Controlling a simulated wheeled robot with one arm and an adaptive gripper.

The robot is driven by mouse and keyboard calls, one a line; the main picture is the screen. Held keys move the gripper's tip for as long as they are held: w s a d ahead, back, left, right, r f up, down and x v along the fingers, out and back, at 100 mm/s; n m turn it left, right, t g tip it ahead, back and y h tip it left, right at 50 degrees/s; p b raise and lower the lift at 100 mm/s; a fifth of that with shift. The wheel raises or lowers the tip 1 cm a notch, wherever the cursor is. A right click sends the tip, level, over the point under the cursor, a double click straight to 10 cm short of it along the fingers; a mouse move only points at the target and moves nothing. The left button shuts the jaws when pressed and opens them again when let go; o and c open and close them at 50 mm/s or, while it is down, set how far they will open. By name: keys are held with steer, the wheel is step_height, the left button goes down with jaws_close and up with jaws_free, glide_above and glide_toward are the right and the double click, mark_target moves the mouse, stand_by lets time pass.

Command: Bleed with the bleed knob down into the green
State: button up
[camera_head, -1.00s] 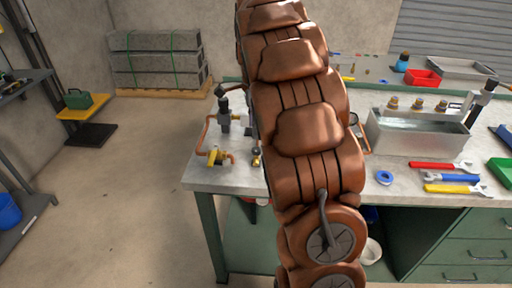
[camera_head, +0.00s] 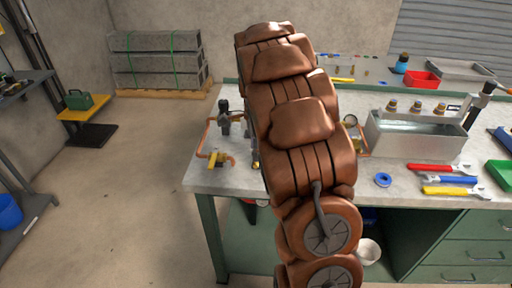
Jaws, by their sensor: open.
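My brown arm stands across the middle of the head view and hides much of the pipework on the bench. My gripper is not visible; the arm covers where its end would be. Left of the arm, copper pipework (camera_head: 203,139) carries a black fitting (camera_head: 224,117) and a yellow-handled valve (camera_head: 217,159). Right of the arm, a small round gauge (camera_head: 350,120) shows in part, too small to read its hand or any green band. The tank is hidden behind the arm, and I cannot make out the bleed knob.
A red tray (camera_head: 422,79) sits at the back.

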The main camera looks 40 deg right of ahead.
steer(key=shift+c, duration=0.4)
jaws_close()
steer(key=shift+n+b, duration=0.3)
steer(key=shift+n, duration=0.1)
steer(key=shift+w+n+b, duration=0.1)
steer(key=shift+n+b, duration=0.45)
steer(key=shift+n, duration=0.45)
steer(key=n+b, duration=0.1)
steer(key=n, duration=0.2)
steer(key=shift+n+b, duration=0.3)
steer(key=shift+n, duration=0.1)
steer(key=n+b, duration=0.2)
steer(key=n, duration=0.3)
steer(key=shift+n, duration=0.3)
steer(key=shift+r+h, duration=0.1)
steer(key=shift+h, duration=0.2)
